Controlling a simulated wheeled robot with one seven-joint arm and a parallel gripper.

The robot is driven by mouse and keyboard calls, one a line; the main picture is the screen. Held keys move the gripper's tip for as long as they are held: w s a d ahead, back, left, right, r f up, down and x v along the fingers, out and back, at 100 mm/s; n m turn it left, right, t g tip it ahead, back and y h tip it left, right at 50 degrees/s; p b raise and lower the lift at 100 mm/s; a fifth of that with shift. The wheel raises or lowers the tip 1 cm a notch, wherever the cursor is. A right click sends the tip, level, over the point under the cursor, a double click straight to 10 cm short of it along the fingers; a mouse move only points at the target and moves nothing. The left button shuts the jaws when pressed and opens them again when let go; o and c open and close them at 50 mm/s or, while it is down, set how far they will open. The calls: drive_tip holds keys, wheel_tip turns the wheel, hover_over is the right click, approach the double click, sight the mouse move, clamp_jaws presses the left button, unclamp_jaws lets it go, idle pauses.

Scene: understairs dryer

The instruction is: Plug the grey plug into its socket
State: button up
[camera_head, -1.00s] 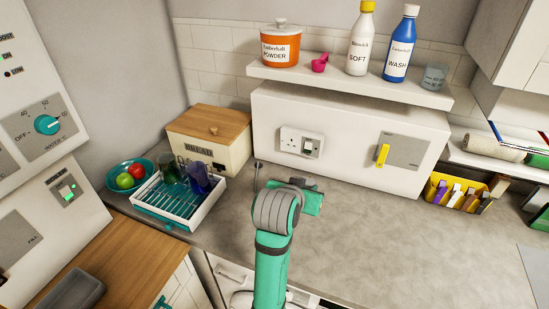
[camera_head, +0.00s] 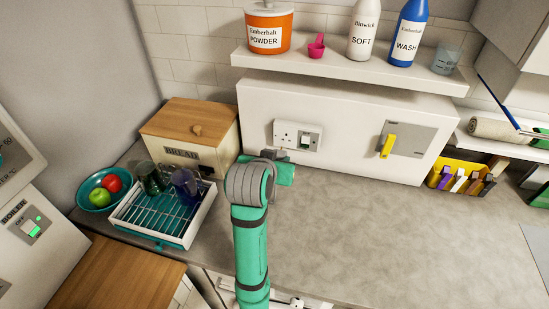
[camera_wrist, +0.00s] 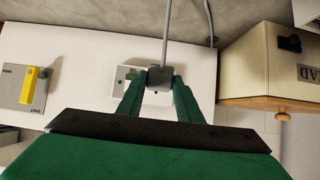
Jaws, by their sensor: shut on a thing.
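The grey plug (camera_wrist: 159,79) is held between the fingertips of my gripper (camera_wrist: 160,88), which is shut on it. Its grey cable (camera_wrist: 166,30) runs to the top edge of the wrist view. The white wall socket (camera_head: 285,134) with a switch beside it is on the front of the white boxed panel. In the wrist view, the plug and fingers cover part of the socket plate (camera_wrist: 128,74). I cannot tell whether the plug touches the socket. In the head view, my arm hides most of the gripper's tips and plug, just below the socket.
A wooden-lidded bread bin (camera_head: 190,135) stands left of the socket, with a dish rack (camera_head: 165,222) in front. A shelf (camera_head: 350,68) with bottles overhangs the panel. A yellow-handled switch (camera_head: 388,146) is to the right. The worktop (camera_head: 370,230) at right is clear.

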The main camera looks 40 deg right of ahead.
drive_tip(key=shift+a, duration=0.1)
drive_tip(key=shift+w+d, duration=0.85)
drive_tip(key=shift+d, duration=0.2)
drive_tip(key=shift+w+d, duration=0.85)
drive_tip(key=shift+d, duration=0.2)
drive_tip(key=shift+w+d, duration=0.8)
drive_tip(key=shift+d, duration=0.15)
idle(1.6)
drive_tip(key=o, duration=1.1)
drive_tip(key=v, duration=1.1)
